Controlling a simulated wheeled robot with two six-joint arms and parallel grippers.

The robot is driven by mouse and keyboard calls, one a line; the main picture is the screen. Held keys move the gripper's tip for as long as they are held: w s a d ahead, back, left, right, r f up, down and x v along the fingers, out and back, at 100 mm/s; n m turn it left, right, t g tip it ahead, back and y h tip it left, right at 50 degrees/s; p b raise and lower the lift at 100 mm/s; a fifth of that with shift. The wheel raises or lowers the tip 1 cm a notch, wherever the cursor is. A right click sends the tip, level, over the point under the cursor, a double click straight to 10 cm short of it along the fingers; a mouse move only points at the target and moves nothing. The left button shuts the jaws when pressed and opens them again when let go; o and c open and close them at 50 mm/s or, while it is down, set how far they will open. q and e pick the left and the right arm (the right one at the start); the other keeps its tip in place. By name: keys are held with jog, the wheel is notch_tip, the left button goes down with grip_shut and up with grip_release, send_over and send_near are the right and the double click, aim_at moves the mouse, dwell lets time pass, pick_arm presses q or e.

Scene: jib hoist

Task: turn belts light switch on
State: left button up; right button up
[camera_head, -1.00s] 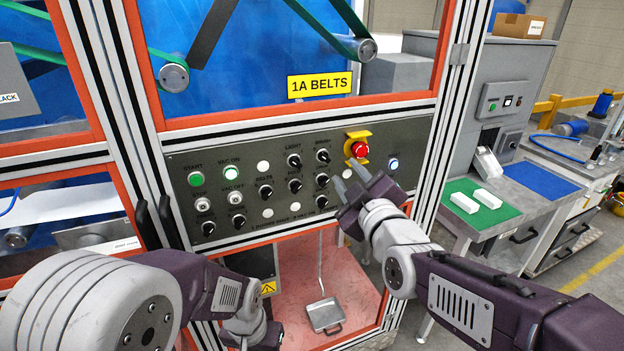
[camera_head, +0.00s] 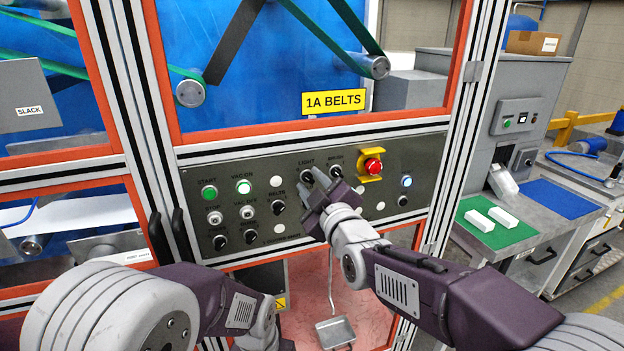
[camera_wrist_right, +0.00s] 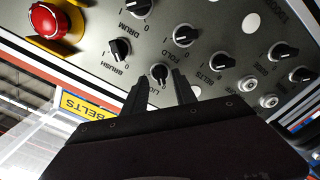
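The control panel (camera_head: 330,225) stands under the yellow "1A BELTS" sign (camera_head: 334,101). The black LIGHT knob (camera_head: 306,175) is in its top row, left of the BRUSH knob (camera_head: 336,171). In the right wrist view the panel is upside down, and the LIGHT knob (camera_wrist_right: 160,74) sits just beyond and between my fingertips. My right gripper (camera_head: 314,184) is at the panel with its fingers apart; it also shows in the right wrist view (camera_wrist_right: 161,82). Contact with the knob cannot be told. My left arm reaches in low at the left; its gripper does not show.
A red emergency button on a yellow base (camera_head: 372,167) is right of the knobs. The BELTS knob (camera_head: 279,208) and several other knobs and buttons are close by. Door handles (camera_head: 160,238) stand left of the panel. A bench with a green mat (camera_head: 497,228) is at right.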

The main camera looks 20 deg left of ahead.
jog(key=shift+a, duration=0.2)
jog(key=shift+c, duration=0.3)
jog(key=shift+d, duration=0.1)
grip_shut()
